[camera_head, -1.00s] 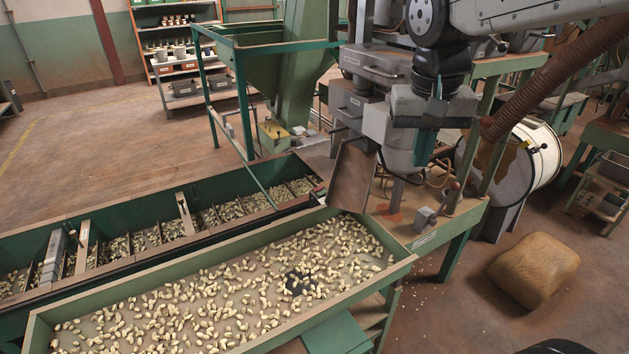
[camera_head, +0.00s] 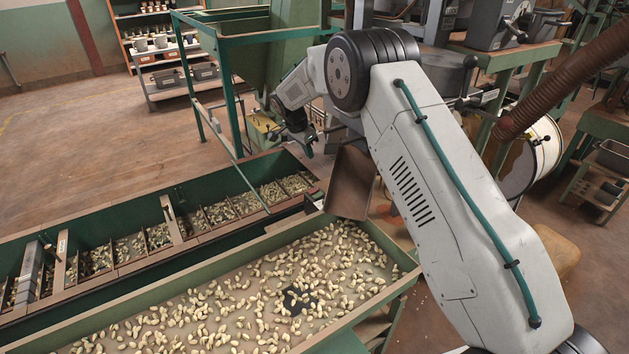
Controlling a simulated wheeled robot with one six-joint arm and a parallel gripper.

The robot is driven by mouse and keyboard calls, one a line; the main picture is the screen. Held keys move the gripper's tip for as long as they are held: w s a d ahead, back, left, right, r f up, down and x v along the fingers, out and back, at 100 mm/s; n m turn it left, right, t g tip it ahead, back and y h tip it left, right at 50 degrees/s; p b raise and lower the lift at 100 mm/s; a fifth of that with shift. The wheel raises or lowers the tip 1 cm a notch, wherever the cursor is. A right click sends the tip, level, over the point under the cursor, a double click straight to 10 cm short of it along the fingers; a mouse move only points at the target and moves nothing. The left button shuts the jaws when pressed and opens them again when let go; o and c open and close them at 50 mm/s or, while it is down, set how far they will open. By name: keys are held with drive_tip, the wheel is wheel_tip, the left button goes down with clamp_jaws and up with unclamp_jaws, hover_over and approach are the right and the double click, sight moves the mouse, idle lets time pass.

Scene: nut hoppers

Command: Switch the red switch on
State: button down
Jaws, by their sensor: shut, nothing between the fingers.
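I cannot make out a red switch in this view. My arm reaches from the lower right up to the middle and then bends left. My gripper (camera_head: 309,149) is at its far end, small and dark, shut and empty, pointing down. It is just right of a yellow-green box (camera_head: 263,131) with small fittings on top. I cannot tell whether the gripper touches anything there. My arm hides much of the machine behind it.
A nut-filled tray (camera_head: 407,277) spans the foreground. Behind it is a long green trough (camera_head: 120,219) with dividers. A green frame (camera_head: 221,90) stands left of my gripper. A brown chute (camera_head: 350,183) is below right. The floor at left is clear.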

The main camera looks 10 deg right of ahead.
approach(316, 190)
drive_tip(key=shift+m, duration=0.4)
drive_tip(key=x, duration=0.3)
drive_tip(key=d+x, duration=0.1)
drive_tip(key=x, duration=0.2)
drive_tip(key=shift+w+f, duration=0.15)
drive_tip(key=shift+f, duration=0.1)
drive_tip(key=shift+d, duration=0.1)
